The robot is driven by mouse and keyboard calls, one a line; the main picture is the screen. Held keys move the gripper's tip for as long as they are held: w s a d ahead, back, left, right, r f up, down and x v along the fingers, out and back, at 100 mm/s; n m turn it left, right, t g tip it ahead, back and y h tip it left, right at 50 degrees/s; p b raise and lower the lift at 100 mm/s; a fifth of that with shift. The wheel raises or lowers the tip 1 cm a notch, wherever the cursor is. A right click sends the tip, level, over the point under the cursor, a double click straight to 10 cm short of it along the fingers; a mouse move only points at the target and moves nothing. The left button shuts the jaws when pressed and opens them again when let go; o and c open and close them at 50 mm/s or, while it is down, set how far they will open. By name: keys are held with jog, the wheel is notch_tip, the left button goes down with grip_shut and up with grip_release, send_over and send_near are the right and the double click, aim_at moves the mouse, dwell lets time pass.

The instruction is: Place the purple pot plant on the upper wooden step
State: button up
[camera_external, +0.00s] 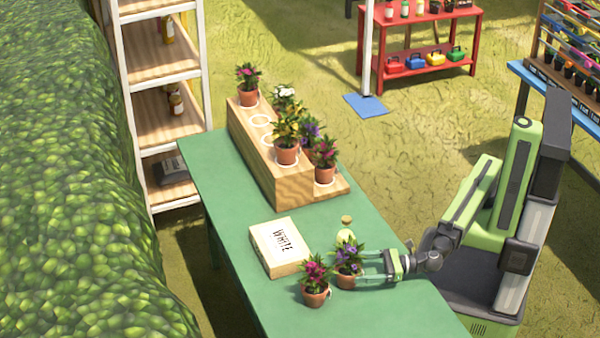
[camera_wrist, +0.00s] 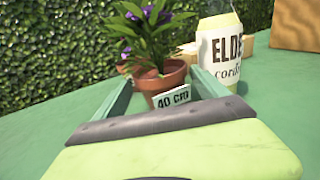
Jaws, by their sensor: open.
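A purple-flowered plant in a terracotta pot (camera_external: 346,281) stands on the green table by my gripper (camera_external: 361,267). In the wrist view the pot (camera_wrist: 160,78) sits between the two open fingers of my gripper (camera_wrist: 163,88), with a small card marked "40" in front of it. The jaws are apart, and I cannot tell whether either finger touches the pot. The wooden step stand (camera_external: 293,190) is farther back on the table. Its upper step (camera_external: 257,108) carries a pink plant at the far end and a yellow one at the near end, with white rings between.
A pink plant (camera_external: 315,296) stands close left of the purple one. A wooden box marked "WHITE" (camera_external: 280,247) lies between them and the stand. A labelled cordial container (camera_wrist: 220,52) stands right behind the pot in the wrist view. The lower step holds several plants, including a reddish one (camera_external: 325,155).

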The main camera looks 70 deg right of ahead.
aim_at(347, 268)
jog(key=shift+w+a+r, duration=0.1)
jog(key=shift+w, duration=0.05)
jog(key=x, duration=0.7)
jog(key=shift+w, duration=0.15)
jog(key=c, duration=1.6)
notch_tip(347, 268, up, 10)
jog(key=p, duration=1)
jog(key=shift+c, duration=0.2)
